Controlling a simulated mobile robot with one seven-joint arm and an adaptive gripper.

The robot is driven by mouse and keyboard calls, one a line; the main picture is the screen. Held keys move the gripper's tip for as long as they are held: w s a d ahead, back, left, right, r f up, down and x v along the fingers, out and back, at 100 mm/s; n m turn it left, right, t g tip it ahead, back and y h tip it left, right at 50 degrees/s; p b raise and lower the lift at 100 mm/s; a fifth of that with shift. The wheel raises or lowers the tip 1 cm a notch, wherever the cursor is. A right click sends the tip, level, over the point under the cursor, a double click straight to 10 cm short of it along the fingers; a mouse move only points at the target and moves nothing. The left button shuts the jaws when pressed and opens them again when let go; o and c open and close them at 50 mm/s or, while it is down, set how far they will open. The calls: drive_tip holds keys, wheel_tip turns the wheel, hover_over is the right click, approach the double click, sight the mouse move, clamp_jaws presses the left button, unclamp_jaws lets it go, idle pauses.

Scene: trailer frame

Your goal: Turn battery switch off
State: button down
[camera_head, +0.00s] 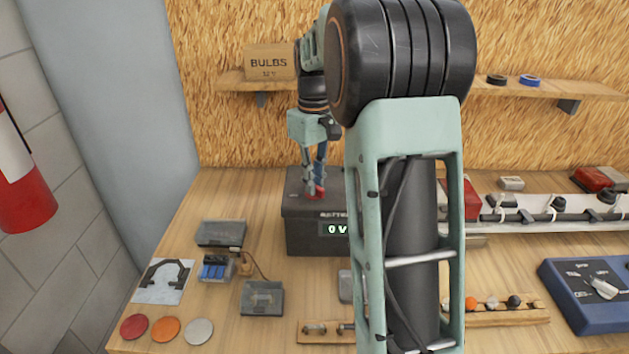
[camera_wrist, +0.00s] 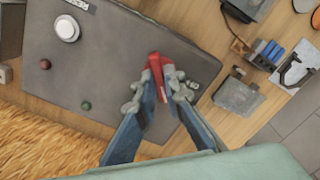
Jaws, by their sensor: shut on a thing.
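The dark grey battery box (camera_head: 300,237) stands on the wooden bench, partly hidden behind my arm in the head view. Its front display reads "0 V". A red switch handle (camera_head: 317,194) sits on top of the box. My gripper (camera_head: 316,183) reaches down onto it from above. In the wrist view the red handle (camera_wrist: 157,72) lies between the fingertips of my gripper (camera_wrist: 159,87), which is shut on it. The box top (camera_wrist: 115,60) also carries a white round knob (camera_wrist: 66,28), a small red post (camera_wrist: 45,64) and a dark green post (camera_wrist: 86,106).
Left of the box are dark cases (camera_head: 221,232), a blue-celled connector (camera_head: 214,268) and coloured discs (camera_head: 166,329). A blue meter (camera_head: 590,295) and a light bar (camera_head: 540,226) are at right. A shelf with a BULBS box (camera_head: 269,62) hangs behind. My arm blocks the middle.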

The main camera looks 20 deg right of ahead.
drive_tip(key=shift+n, duration=0.9)
drive_tip(key=n+p, duration=0.1)
drive_tip(key=n, duration=0.2)
drive_tip(key=shift+r, duration=0.1)
drive_tip(key=shift+n+p, duration=0.35)
drive_tip(key=shift+n, duration=0.75)
drive_tip(key=shift+n+p, duration=0.6)
drive_tip(key=shift+n, duration=0.9)
drive_tip(key=c, duration=1.9)
unclamp_jaws()
drive_tip(key=shift+c, duration=0.2)
